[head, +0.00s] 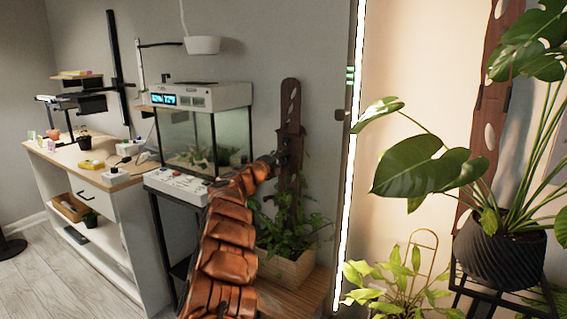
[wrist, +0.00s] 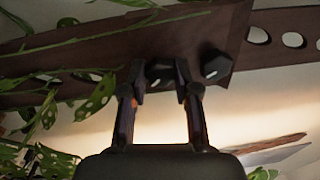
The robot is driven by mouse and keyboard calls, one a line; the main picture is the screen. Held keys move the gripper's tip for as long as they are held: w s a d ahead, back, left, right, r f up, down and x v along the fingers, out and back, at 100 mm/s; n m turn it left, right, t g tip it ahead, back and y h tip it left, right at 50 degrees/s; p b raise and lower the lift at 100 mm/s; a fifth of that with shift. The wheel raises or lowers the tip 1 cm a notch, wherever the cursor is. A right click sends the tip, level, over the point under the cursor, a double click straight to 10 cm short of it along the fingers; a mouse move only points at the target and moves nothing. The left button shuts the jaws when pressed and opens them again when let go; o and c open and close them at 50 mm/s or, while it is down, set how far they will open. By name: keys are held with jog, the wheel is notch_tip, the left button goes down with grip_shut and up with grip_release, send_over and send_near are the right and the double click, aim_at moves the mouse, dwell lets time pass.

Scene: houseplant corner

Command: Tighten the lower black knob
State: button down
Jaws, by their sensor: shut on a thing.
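A dark brown slotted wooden plank (head: 290,105) stands upright in a planter of leafy vines in the head view. In the wrist view the plank (wrist: 95,47) runs sideways, with its vine end at the left. Two black knobs sit on its face there. My gripper (wrist: 160,78) is shut around the lower black knob (wrist: 160,72), whose sides are partly hidden by the fingers. The other black knob (wrist: 215,67) is free, just right of the right finger. In the head view my gripper (head: 276,161) reaches the plank's middle, and the lower knob is hard to make out.
The wooden planter (head: 287,268) with trailing leaves stands below the plank. A lit vertical strip (head: 349,150) and a large potted monstera (head: 500,248) are at the right.

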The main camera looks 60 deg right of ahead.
jog(key=shift+m, duration=1)
jog(key=shift+s, duration=0.1)
jog(key=c, duration=0.9)
grip_release()
jog(key=shift+o, duration=0.2)
jog(key=shift+a, duration=0.2)
